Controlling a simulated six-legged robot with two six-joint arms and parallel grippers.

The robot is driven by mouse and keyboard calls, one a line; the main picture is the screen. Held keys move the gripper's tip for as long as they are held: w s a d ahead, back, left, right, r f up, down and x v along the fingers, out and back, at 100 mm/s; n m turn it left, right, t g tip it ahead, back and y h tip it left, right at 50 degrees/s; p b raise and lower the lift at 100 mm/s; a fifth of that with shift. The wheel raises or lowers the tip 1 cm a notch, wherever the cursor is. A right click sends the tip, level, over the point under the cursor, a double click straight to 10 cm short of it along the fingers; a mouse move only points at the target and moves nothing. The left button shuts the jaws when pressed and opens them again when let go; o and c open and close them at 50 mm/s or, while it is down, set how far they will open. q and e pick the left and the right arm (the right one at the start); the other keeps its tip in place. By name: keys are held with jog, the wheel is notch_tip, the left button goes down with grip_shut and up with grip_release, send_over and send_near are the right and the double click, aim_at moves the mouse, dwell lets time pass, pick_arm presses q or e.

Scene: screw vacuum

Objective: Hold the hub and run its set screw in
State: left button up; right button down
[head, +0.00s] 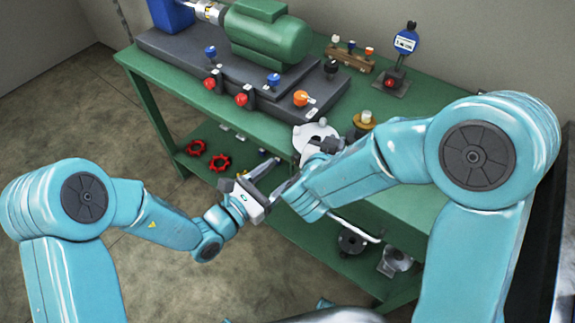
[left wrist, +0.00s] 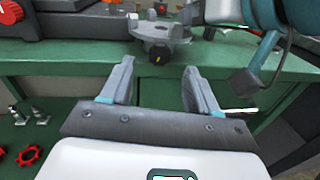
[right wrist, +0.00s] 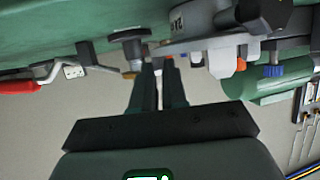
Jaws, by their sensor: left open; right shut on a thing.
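The grey hub (head: 312,131) stands at the near edge of the green table. In the left wrist view the hub (left wrist: 158,30) shows a flanged plate above a dark lower part with a small yellow-orange spot, possibly the set screw (left wrist: 157,59). My right gripper (head: 322,147) is shut at the hub. In the right wrist view its fingers (right wrist: 159,64) close together at the edge of the grey hub plate (right wrist: 190,45); the exact contact is partly hidden. My left gripper (head: 268,178) is open and empty, below and in front of the hub, fingers (left wrist: 153,82) pointing towards it.
A green pump (head: 265,35) on a dark base with red, blue and orange knobs fills the back left of the table (head: 385,195). A gauge stand (head: 400,70) and a wooden rack (head: 350,57) stand behind. Red handwheels (head: 210,157) lie on the lower shelf.

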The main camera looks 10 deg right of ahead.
aim_at(295, 162)
pick_arm(q)
jog(key=shift+x, duration=2.3)
jog(key=c, duration=1)
jog(key=shift+c, duration=0.2)
jog(key=shift+m, duration=0.3)
jog(key=m, duration=0.9)
jog(key=shift+m, duration=2.2)
